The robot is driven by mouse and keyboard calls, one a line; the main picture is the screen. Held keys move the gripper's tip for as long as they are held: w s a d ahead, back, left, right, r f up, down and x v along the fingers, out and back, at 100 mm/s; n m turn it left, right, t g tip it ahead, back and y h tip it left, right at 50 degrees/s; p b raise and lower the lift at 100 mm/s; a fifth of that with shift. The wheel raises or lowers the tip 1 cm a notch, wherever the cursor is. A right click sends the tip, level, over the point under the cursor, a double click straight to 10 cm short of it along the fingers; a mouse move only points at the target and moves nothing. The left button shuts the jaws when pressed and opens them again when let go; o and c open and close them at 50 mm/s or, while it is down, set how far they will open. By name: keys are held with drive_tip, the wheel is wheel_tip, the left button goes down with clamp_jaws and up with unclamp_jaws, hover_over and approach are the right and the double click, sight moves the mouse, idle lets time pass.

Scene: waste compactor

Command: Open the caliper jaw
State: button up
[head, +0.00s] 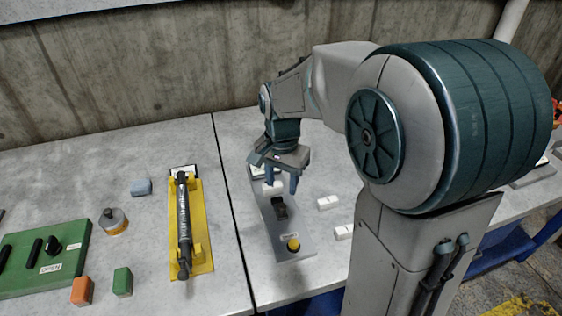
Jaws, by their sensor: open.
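My gripper hides part of the plate's far end. No part is clearly marked as a caliper jaw, and I cannot tell whether one is open.
A yellow stand (207,240) holds a long dark rod (184,225). A green board (30,277) with an OPEN label, orange (82,291) and green blocks (122,282) are left. A concrete wall stands behind.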

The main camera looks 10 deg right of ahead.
wheel_tip(320, 180, up, 6)
drive_tip(key=shift+r, duration=0.25)
idle(0.4)
drive_tip(key=s+d+f+n+t, duration=0.1)
drive_tip(key=s+f+n, duration=0.1)
drive_tip(key=s+n, duration=0.2)
drive_tip(key=s+d+f+n+t, duration=0.2)
drive_tip(key=s+n, duration=0.1)
drive_tip(key=s, duration=0.7)
drive_tip(key=shift+s+d+n, duration=0.2)
drive_tip(key=shift+s+n, duration=0.1)
drive_tip(key=shift+n, duration=0.1)
